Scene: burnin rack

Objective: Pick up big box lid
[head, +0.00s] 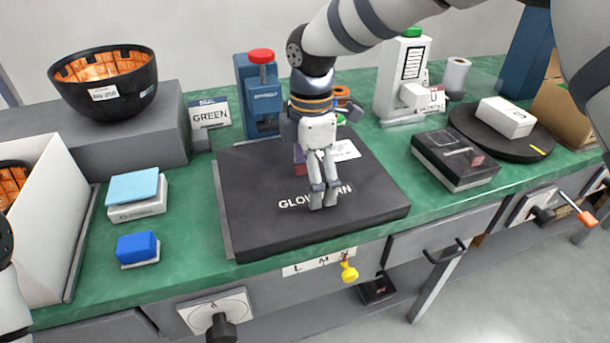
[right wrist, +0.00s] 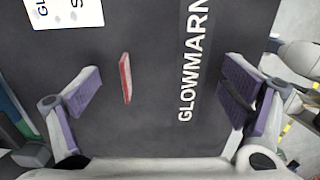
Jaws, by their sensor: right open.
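The big box lid (head: 255,215) appears to be the large flat black piece marked with "GLOW…" lettering, on the green bench in the head view. It fills much of the right wrist view (right wrist: 150,135), where a thin red-edged upright piece (right wrist: 126,80) stands on it. My right gripper (head: 323,198) is above the lid, pointing down, and hides part of the lettering. In the right wrist view its fingers (right wrist: 158,105) are spread, with the red-edged piece between them, nearer the left finger, apparently untouched. My left gripper is out of view.
A blue press with a red knob (head: 262,95) stands behind the lid. A smaller black box (head: 455,160) and a round turntable (head: 535,148) with a white box are to the right. A blue block (head: 137,247) and a light-blue-topped box (head: 135,188) are left.

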